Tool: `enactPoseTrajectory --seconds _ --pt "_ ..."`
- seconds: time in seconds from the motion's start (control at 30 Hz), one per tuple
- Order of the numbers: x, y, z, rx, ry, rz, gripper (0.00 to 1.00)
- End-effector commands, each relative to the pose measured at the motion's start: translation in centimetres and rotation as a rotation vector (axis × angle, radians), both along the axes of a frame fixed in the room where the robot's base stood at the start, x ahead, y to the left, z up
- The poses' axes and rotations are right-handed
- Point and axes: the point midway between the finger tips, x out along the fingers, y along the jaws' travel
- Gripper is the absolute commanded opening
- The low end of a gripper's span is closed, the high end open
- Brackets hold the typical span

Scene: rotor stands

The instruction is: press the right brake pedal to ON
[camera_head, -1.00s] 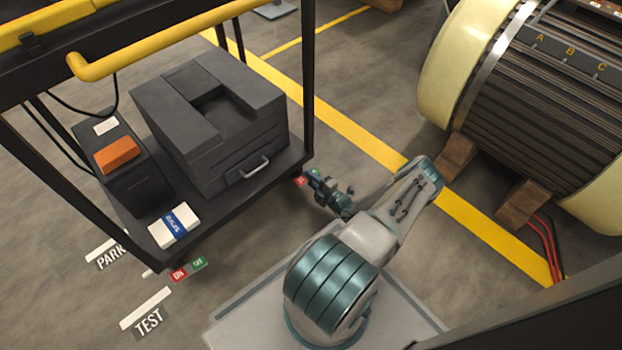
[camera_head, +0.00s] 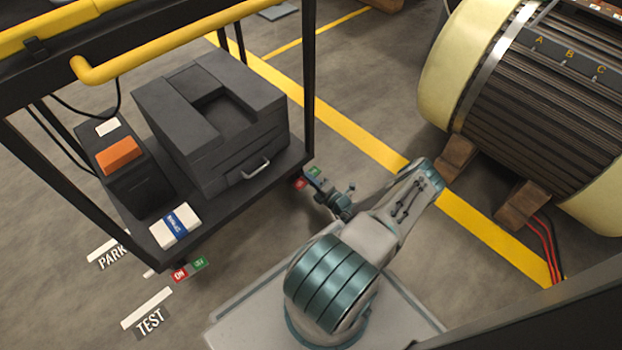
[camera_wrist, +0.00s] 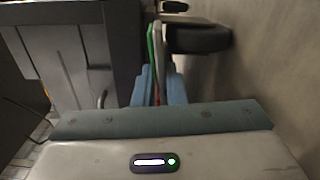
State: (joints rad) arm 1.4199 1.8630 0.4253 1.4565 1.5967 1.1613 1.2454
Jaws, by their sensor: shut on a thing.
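The right brake pedal (camera_head: 308,179), with a red end and a green end, is low at the cart's near right corner. In the wrist view its thin edge (camera_wrist: 153,50) shows green, pale and red. My gripper (camera_head: 325,195) is down at this pedal. In the wrist view its blue fingers (camera_wrist: 157,88) stand on both sides of the pedal's lower part, shut on it. The fingers hide part of the pedal, and its exact tilt is hard to tell. The left pedal (camera_head: 189,270), with red ON and green ends, is at the cart's near left corner.
The black cart (camera_head: 215,213) with a yellow handle (camera_head: 150,50) carries dark boxes. A dark caster wheel (camera_wrist: 198,39) is close beside the pedal in the wrist view. A large rotor (camera_head: 530,95) rests on wooden chocks at the right. Floor between cart and yellow line is clear.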

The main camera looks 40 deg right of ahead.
Motion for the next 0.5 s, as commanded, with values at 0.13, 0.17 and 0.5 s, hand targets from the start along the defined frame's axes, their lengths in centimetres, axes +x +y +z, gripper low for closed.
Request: enactPoseTrajectory --seconds 0.13,0.17,0.5 --pt "0.00 0.00 0.11 -0.069 -0.006 -0.002 0.00" --pt "0.00 0.01 0.11 -0.079 -0.006 -0.002 0.00" --pt "0.00 0.06 0.10 -0.134 -0.011 -0.002 0.00"
